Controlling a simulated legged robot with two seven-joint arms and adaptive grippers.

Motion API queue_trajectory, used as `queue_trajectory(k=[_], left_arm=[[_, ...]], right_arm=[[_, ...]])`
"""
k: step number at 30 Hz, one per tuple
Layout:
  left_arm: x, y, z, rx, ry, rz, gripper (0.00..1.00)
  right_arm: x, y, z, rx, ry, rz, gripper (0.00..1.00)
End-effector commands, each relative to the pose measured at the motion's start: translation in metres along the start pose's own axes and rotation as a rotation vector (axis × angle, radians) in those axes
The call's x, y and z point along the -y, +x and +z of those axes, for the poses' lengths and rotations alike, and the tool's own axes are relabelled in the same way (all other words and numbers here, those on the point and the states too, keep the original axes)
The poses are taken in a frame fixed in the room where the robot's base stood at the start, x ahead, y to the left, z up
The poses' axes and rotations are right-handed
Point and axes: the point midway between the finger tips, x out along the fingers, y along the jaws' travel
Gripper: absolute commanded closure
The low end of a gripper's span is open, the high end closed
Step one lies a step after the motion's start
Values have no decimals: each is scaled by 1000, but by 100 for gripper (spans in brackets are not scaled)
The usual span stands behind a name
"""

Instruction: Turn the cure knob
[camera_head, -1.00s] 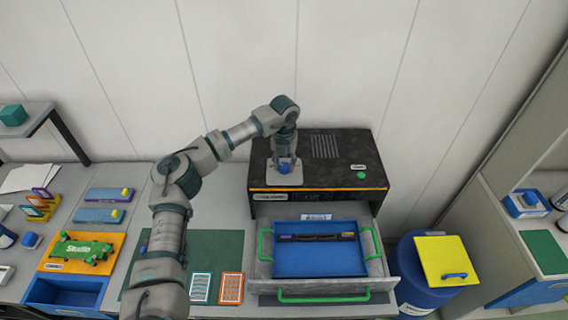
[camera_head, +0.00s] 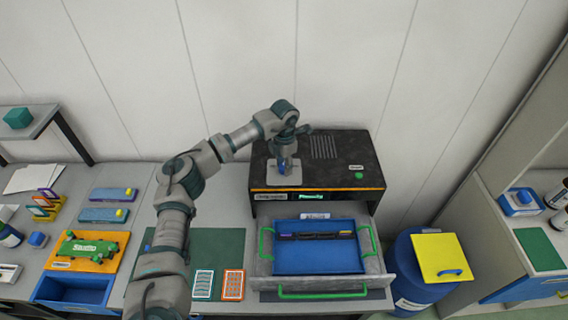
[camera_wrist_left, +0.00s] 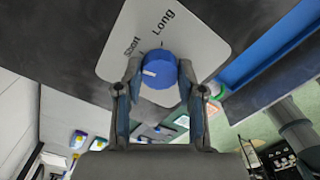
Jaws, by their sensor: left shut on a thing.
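The blue cure knob (camera_wrist_left: 156,70) sits on a pale plate (camera_wrist_left: 112,60) marked "Short" and "Long" in the left wrist view. A short white mark shows on the knob's face. In the head view the plate (camera_head: 284,178) lies on top of the black curing box (camera_head: 335,175). My left gripper (camera_head: 285,166) points down at the knob, which it mostly hides there. In the left wrist view its fingers (camera_wrist_left: 158,76) are shut on the knob, one on each side. My right gripper is in neither current view.
Below the box, an open drawer (camera_head: 385,283) with a green handle holds a blue tray (camera_head: 315,262) with dark strips. A green button (camera_head: 359,175) is on the box top. A blue bin (camera_head: 418,280) with a yellow lid stands right. Left, the bench carries several small items.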

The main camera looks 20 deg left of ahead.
Motion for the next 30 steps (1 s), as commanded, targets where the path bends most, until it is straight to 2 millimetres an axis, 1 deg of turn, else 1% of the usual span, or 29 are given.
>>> queue_trajectory(k=[1, 6, 12, 19, 29, 30], left_arm=[[1, 4, -1, -6, 31, -1, 96], [0, 4, -1, -6, 130, -1, 96], [0, 4, -1, -5, 201, -1, 96], [0, 4, -1, -5, 232, -1, 96], [0, 3, 0, -4, 233, -1, 96], [0, 3, 0, -4, 233, -1, 59]], right_arm=[[0, -1, 0, 0, 0, 0, 64], [0, -3, -1, 0, 0, 0, 64], [0, -4, -1, -1, 1, 0, 64], [0, -5, -1, -1, 1, 0, 64], [0, -5, -1, -1, 1, 0, 64], [0, -5, -1, -1, 1, 0, 64]])
